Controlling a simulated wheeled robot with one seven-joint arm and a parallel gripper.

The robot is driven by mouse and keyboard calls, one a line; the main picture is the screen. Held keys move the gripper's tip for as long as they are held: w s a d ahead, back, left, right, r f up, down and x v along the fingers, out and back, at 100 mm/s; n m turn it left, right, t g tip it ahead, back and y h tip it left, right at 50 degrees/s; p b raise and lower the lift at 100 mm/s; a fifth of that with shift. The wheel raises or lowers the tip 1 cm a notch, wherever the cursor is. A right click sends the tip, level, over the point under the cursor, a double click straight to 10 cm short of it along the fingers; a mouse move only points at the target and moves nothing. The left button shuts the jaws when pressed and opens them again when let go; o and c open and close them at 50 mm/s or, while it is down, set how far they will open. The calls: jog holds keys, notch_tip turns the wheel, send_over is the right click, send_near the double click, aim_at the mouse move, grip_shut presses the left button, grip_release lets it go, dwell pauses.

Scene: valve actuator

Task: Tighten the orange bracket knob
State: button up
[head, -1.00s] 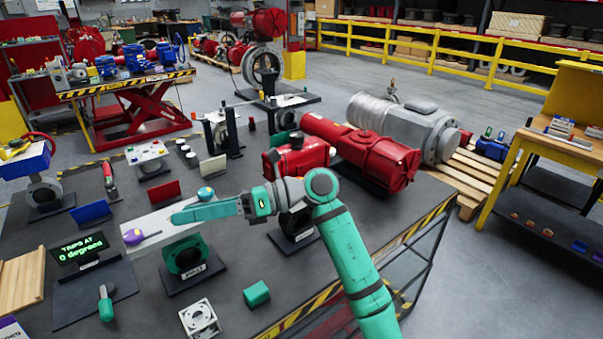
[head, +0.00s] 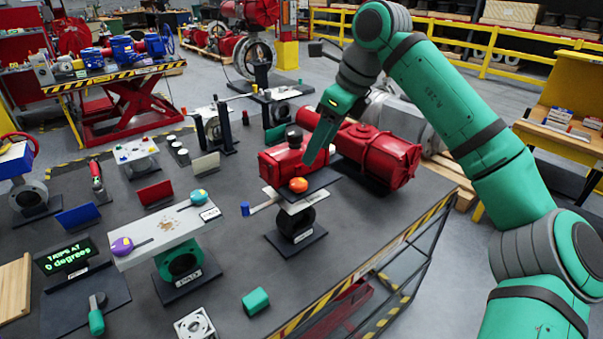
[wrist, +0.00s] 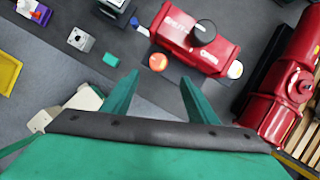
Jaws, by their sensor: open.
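The orange knob (head: 298,185) sits on the bracket plate on top of a small dark stand (head: 299,216), in front of the red actuator (head: 285,163). My gripper (head: 309,160) hangs above and just behind the knob in the head view, fingers pointing down. In the wrist view, the orange knob (wrist: 158,61) shows just beyond the gap between my two green fingertips (wrist: 160,78). The fingers are apart with nothing between them, and I see no contact with the knob. How far above the knob the tips are, I cannot tell exactly.
A white plate (head: 140,246) with a purple knob (head: 122,246) and a teal-yellow knob (head: 199,197) stands to the left. A blue-ended handle (head: 246,208) juts left of the bracket. A long red cylinder (head: 375,155) lies close behind on the right. A green block (head: 256,301) lies in front.

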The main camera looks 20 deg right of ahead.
aim_at(300, 182)
jog(key=x, duration=1)
jog(key=shift+s+a+f, duration=0.1)
jog(key=shift+a+f, duration=0.05)
jog(key=shift+f, duration=0.15)
jog(key=c, duration=1.1)
